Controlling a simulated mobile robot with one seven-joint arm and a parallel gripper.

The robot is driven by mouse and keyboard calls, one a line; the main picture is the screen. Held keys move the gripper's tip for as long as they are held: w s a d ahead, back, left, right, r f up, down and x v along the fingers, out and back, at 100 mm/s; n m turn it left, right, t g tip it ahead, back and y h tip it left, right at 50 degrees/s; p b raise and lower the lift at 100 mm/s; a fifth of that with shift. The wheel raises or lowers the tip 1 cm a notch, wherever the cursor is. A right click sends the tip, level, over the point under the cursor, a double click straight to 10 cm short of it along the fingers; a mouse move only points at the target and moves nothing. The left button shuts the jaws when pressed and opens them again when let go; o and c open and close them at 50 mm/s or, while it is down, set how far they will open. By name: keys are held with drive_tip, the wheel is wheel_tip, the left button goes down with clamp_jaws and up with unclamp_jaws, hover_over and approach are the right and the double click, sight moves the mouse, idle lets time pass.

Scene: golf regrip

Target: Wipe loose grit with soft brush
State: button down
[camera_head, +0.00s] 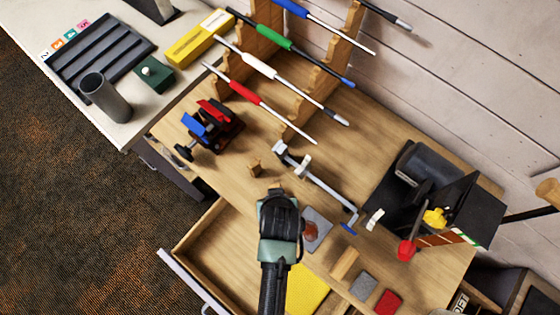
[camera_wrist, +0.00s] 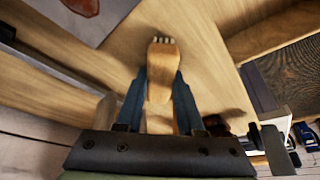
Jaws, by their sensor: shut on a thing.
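My gripper (camera_wrist: 161,78) is shut on the wooden handle of the soft brush (camera_wrist: 162,62), whose short bristles show at its far end in the wrist view. In the head view my gripper (camera_head: 277,194) is over the front of the wooden workbench, and my own wrist hides the brush. A grey plate (camera_head: 321,216) with a reddish-brown patch (camera_head: 310,231) lies just right of the gripper. The plate also shows at the top left of the wrist view (camera_wrist: 112,7). I cannot make out single grains of grit. Whether the bristles touch the bench is unclear.
Golf clubs rest on wooden racks (camera_head: 325,75) behind. An open drawer (camera_head: 215,250) juts out in front. Grey (camera_head: 363,286) and red (camera_head: 388,301) pads lie right.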

sight(288, 190)
drive_tip(key=shift+s+a+f+p, duration=0.1)
drive_tip(key=shift+s+a+p, duration=0.3)
drive_tip(key=shift+s+a, duration=0.25)
drive_tip(key=shift+s+a+p, duration=0.35)
drive_tip(key=shift+s+a, duration=0.05)
drive_tip(key=shift+s, duration=0.35)
drive_tip(key=shift+d+f, duration=0.1)
drive_tip(key=shift+w+d, duration=0.55)
drive_tip(key=shift+w, duration=0.2)
drive_tip(key=shift+w+d, duration=0.55)
drive_tip(key=shift+w, duration=0.15)
drive_tip(key=shift+w+d, duration=0.5)
drive_tip(key=shift+w, duration=0.25)
drive_tip(key=shift+w+d, duration=0.45)
drive_tip(key=shift+w, duration=0.25)
drive_tip(key=shift+s+d+p, duration=0.35)
drive_tip(key=shift+s+d, duration=0.05)
drive_tip(key=shift+s+a+f+p, duration=0.1)
drive_tip(key=shift+s+a+p, duration=0.4)
drive_tip(key=shift+s, duration=0.35)
drive_tip(key=shift+s+a+p, duration=0.35)
drive_tip(key=shift+s+a, duration=0.25)
drive_tip(key=shift+s, duration=0.2)
drive_tip(key=shift+s+a+p, duration=0.45)
drive_tip(key=shift+s+a, duration=0.05)
drive_tip(key=shift+s, duration=0.25)
drive_tip(key=shift+s+a+p, duration=0.4)
drive_tip(key=shift+s+a, duration=0.1)
drive_tip(key=shift+s, duration=0.2)
drive_tip(key=shift+r, duration=0.2)
